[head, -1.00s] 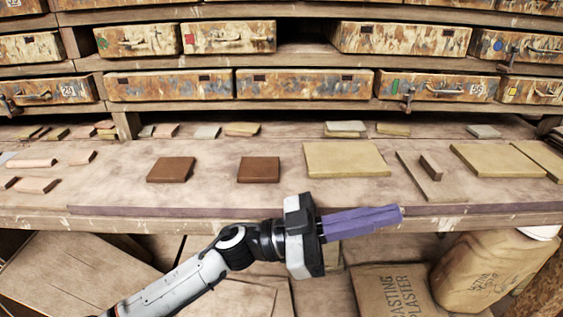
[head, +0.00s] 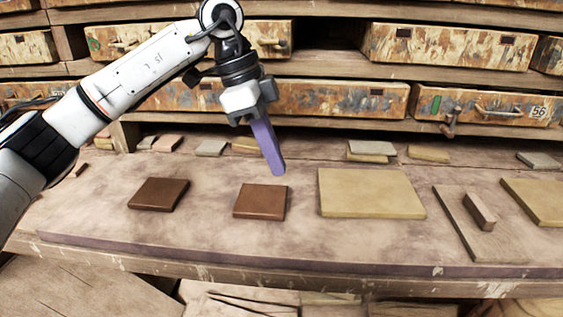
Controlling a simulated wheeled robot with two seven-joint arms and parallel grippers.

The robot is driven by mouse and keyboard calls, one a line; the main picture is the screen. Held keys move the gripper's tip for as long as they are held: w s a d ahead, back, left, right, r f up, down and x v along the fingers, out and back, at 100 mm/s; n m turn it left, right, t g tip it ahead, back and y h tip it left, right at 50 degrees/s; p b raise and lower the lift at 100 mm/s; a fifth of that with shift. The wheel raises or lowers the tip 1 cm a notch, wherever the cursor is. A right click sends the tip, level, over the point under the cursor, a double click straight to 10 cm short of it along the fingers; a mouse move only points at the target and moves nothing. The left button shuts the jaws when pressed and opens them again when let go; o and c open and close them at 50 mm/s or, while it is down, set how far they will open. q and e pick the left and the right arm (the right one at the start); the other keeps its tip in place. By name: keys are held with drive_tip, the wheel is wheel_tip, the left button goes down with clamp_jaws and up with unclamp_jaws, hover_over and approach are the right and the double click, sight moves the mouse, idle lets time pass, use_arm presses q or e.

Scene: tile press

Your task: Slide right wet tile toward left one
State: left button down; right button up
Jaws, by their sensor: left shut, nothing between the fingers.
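Two dark brown square tiles lie flat on the bench. The left wet tile (head: 158,194) and the right wet tile (head: 260,202) are apart, with bare bench between them. My left gripper (head: 278,172) comes in from the upper left and points down, its purple fingers shut and empty. In the picture its tips are just above the far right corner of the right tile. I cannot tell how high the tips are over the bench. My right gripper is not in view.
A large tan slab (head: 370,193) lies close right of the right tile. A board with a small block (head: 479,211) lies farther right. Small tiles (head: 211,147) line the back below drawers (head: 330,98). The bench's front edge (head: 300,272) is clear.

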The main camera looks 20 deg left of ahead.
sight(262, 201)
use_arm(q)
drive_tip(key=x, duration=0.6)
drive_tip(key=shift+d+f, duration=0.1)
drive_tip(key=shift+x, duration=0.8)
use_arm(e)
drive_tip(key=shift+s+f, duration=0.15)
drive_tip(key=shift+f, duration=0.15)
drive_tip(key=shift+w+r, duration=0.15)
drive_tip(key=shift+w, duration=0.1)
